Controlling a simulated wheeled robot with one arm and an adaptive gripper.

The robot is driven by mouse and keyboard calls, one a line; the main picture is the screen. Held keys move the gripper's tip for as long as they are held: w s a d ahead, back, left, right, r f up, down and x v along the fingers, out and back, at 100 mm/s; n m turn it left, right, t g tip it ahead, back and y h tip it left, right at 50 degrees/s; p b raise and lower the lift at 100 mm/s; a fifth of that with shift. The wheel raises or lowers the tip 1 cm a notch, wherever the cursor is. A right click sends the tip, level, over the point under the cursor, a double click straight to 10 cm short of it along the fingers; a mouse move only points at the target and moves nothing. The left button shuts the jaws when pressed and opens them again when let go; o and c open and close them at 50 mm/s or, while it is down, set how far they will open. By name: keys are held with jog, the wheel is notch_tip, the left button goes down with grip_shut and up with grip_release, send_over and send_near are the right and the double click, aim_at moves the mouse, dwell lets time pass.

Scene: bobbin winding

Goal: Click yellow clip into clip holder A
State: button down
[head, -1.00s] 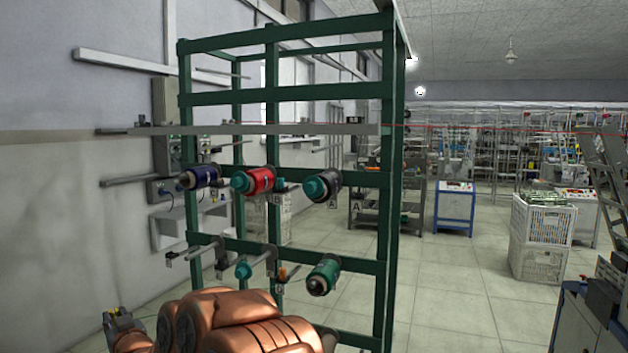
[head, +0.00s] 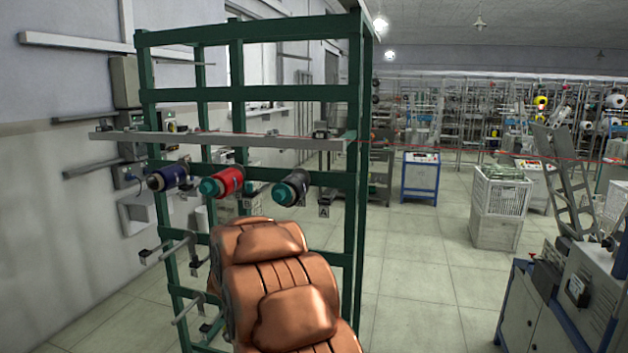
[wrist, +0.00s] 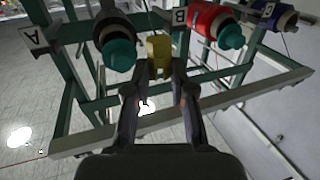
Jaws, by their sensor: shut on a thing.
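My gripper (wrist: 160,82) is shut on the yellow clip (wrist: 159,50) in the wrist view, with the clip between its fingertips. A plate marked A (wrist: 33,37), at clip holder A, hangs at the upper left of that view, apart from the clip. The A plate (head: 324,211) also shows in the head view, right of the black bobbin (head: 292,188). In the wrist view the clip appears between the black bobbin (wrist: 112,35) and the B plate (wrist: 180,17). My arm hides the gripper and clip in the head view.
The green rack (head: 355,240) carries a red bobbin (head: 228,182) and a blue bobbin (head: 168,178) left of the black one. A long grey rail (head: 240,140) crosses its front above the bobbins. Open floor (head: 430,280) lies to the right.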

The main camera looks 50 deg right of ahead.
jog(key=s+d+r+m+g+h+p, duration=0.35)
jog(key=s+d+r+g+p, duration=0.2)
jog(key=s+d+r, duration=0.55)
jog(key=w+d+f, duration=0.1)
jog(key=d+f, duration=0.1)
jog(key=d, duration=0.6)
jog(key=shift+d+m+p, duration=0.3)
jog(key=shift+m+p, duration=0.05)
jog(key=shift+p, duration=0.1)
jog(key=shift+w+d+f, duration=0.1)
jog(key=shift+d, duration=0.2)
jog(key=shift+p+x, duration=0.85)
jog(key=shift+x, duration=0.4)
jog(key=shift+f+b, duration=0.95)
jog(key=shift+f, duration=0.85)
jog(key=shift+r, duration=0.1)
jog(key=c, duration=0.9)
grip_release()
